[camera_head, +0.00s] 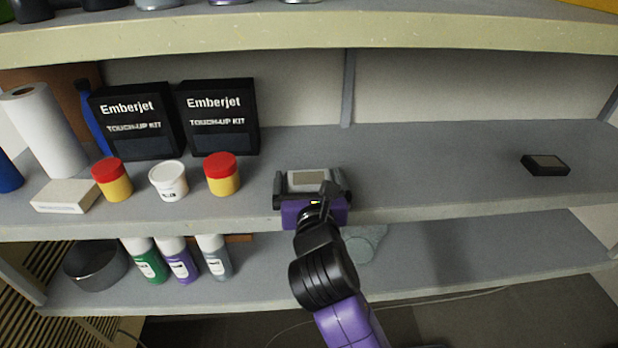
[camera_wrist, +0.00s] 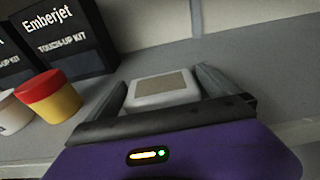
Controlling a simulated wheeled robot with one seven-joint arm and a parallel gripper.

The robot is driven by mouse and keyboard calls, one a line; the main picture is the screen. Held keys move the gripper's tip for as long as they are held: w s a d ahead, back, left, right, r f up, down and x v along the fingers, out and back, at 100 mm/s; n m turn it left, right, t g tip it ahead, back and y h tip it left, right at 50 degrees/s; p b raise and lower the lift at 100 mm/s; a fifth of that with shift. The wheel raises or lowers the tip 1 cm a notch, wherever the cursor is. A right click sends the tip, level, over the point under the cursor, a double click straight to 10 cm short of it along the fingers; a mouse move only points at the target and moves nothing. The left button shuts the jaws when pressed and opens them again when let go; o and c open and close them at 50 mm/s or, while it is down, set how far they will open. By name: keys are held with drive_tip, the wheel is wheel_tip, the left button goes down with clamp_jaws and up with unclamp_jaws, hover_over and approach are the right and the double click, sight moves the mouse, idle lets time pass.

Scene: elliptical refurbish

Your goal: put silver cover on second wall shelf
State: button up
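The silver cover (camera_head: 309,180), a small pale block with a beige top panel, appears to rest near the front edge of the middle shelf. It also shows in the wrist view (camera_wrist: 162,90). My gripper (camera_head: 312,184) is at the shelf's front edge with its fingers spread wide, one on each side of the cover. In the wrist view my gripper (camera_wrist: 162,80) shows a narrow gap at the cover's right side; the left finger is very close to it. The middle shelf (camera_head: 430,170) is grey.
Red-lidded jars (camera_head: 222,174), a white jar (camera_head: 168,181), and two black Emberjet boxes (camera_head: 218,118) stand left of my gripper. A small black box (camera_head: 545,165) lies far right. The shelf between is clear. The upper shelf (camera_head: 400,35) overhangs; the lower shelf (camera_head: 480,250) holds spray cans.

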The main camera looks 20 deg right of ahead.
drive_tip(key=shift+r, duration=0.1)
drive_tip(key=b+v, duration=0.1)
drive_tip(key=v, duration=1.1)
drive_tip(key=s+f+m+y, duration=0.5)
drive_tip(key=s+f+m, duration=0.9)
drive_tip(key=s+f, duration=0.1)
drive_tip(key=s+d+r+m, duration=0.1)
drive_tip(key=s+d+m, duration=0.2)
drive_tip(key=s+m, duration=1.5)
drive_tip(key=shift+d+r+g, duration=0.25)
drive_tip(key=shift+r+g, duration=0.05)
drive_tip(key=shift+r, duration=0.1)
